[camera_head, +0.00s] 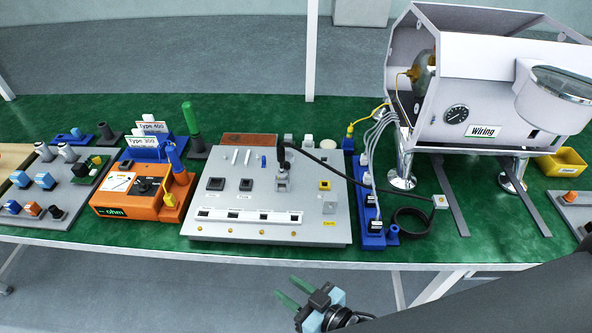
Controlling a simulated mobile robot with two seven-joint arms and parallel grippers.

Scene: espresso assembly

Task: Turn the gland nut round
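A grey gland-like fitting (282,181) stands on the light grey panel (225,222) near the middle of the table, with a black cable (330,169) at its top. I take this to be where the gland nut is, but the nut is too small to tell apart. My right gripper (284,285) is low in the picture, in front of the table's front edge and well away from the fitting. Its two green fingers are apart with nothing between them. My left gripper is not in view.
An orange ohm meter (118,205) stands left of the panel. A blue strip with plugs (371,215) and a coiled cable (411,221) lie to its right. The white machine (465,90) stands at the right. A yellow bin (562,161) is beside it.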

